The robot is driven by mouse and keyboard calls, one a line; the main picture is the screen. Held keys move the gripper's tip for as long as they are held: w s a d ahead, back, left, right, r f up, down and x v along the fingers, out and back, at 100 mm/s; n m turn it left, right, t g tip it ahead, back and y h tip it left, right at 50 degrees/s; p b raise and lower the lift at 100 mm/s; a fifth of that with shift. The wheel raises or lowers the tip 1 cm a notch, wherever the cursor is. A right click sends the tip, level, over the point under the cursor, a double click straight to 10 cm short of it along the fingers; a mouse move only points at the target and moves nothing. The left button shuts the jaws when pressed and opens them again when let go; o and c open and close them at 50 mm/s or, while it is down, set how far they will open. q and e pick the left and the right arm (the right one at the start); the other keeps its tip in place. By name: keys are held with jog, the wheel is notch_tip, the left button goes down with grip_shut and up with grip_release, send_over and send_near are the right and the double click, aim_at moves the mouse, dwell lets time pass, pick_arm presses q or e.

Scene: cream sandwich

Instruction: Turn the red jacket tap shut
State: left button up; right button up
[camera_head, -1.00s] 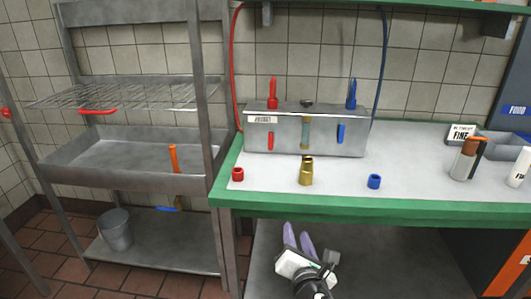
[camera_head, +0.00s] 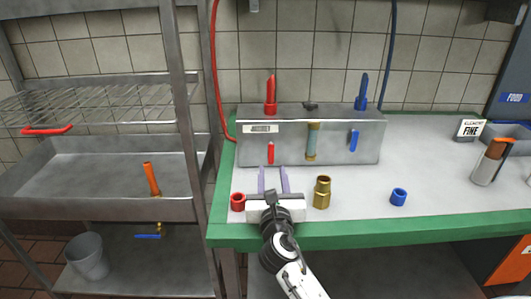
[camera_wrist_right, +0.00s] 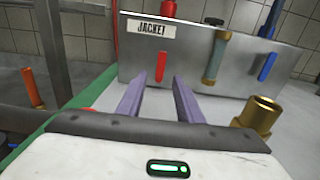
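The red jacket tap (camera_head: 271,153) is a small red lever pointing upright on the front of a grey metal box (camera_head: 350,129). A label reading JACKET (camera_wrist_right: 151,27) sits above it in the right wrist view, where the red lever (camera_wrist_right: 161,66) also shows. My right gripper (camera_head: 273,172) is open and empty in front of the lever, with its two purple fingers apart and pointing at the box. The lever appears between and beyond the fingertips, apart from them as far as I can tell. My left gripper is not in view.
A brass fitting (camera_head: 322,193) stands right of my right gripper and a red collar (camera_head: 238,202) left of it. A blue collar (camera_head: 398,197) lies farther right. A blue lever (camera_head: 353,140) and a sight tube (camera_head: 312,142) are on the box. The counter's right middle is clear.

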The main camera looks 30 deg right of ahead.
aim_at(271, 154)
jog(key=x, duration=0.8)
jog(key=shift+d+b, duration=0.2)
jog(key=shift+b, duration=0.1)
grip_shut()
